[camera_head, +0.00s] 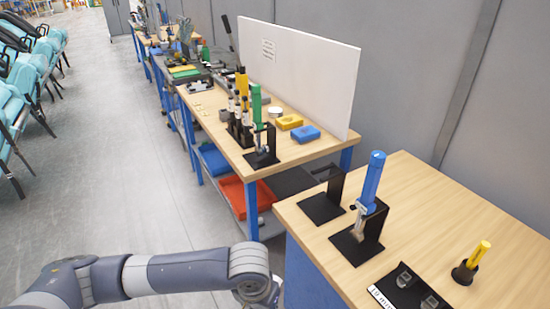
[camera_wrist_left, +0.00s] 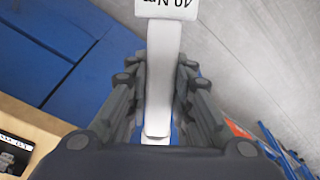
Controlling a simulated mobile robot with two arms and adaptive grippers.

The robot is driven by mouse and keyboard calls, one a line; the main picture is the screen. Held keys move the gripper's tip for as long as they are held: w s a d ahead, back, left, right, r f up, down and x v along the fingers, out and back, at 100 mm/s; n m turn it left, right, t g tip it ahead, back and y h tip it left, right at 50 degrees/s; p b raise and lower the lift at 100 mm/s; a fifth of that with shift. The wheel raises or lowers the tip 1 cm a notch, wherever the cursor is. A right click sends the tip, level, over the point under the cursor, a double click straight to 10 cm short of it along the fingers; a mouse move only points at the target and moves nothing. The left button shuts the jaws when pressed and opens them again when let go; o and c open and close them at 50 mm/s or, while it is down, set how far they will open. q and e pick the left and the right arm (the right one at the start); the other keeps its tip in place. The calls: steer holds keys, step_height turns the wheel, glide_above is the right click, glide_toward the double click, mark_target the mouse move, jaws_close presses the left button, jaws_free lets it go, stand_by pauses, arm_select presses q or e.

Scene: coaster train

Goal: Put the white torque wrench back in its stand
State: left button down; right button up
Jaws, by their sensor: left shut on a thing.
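In the left wrist view, my left gripper (camera_wrist_left: 160,110) is shut on the white torque wrench (camera_wrist_left: 163,70), whose label, upside down, reads 40 Nm. In the head view my left arm reaches in from the left and its wrist end is cut off by the bottom edge, so the wrench cannot be made out there. An empty black stand (camera_head: 323,208) is on the near wooden table (camera_head: 430,200). Beside it, a like black stand (camera_head: 357,248) holds a blue torque wrench (camera_head: 372,183) upright. My right gripper is not in view.
A yellow-handled tool (camera_head: 480,254) stands in a black holder on the near table, and a labelled black plate (camera_head: 385,300) lies at its front. A second workbench (camera_head: 290,152) behind holds a green wrench (camera_head: 256,105) and other tools.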

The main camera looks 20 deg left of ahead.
arm_select(q)
steer(key=w+r+m+t+h+p, duration=0.15)
steer(key=w+r+t, duration=0.25)
steer(key=w, duration=0.5)
steer(key=w+r+m+t+h, duration=0.2)
steer(key=w+r+m+t, duration=0.15)
steer(key=w, duration=0.55)
steer(key=w+a+r+m+t+h+p, duration=0.1)
steer(key=w+a+r+t+h, duration=0.2)
steer(key=r, duration=0.5)
steer(key=w+a+r+m+t+h, duration=0.1)
steer(key=w+a+r+t+h, duration=0.1)
steer(key=w+a+r+h, duration=0.45)
steer(key=w+d+r+y+b, duration=0.1)
steer(key=w+d+r+y, duration=0.1)
steer(key=d, duration=0.4)
steer(key=shift+w+d, duration=0.15)
steer(key=shift+w, duration=0.05)
steer(key=shift+d+r+g+p, duration=0.15)
steer(key=shift+g+p, duration=0.1)
steer(key=shift+p, duration=0.15)
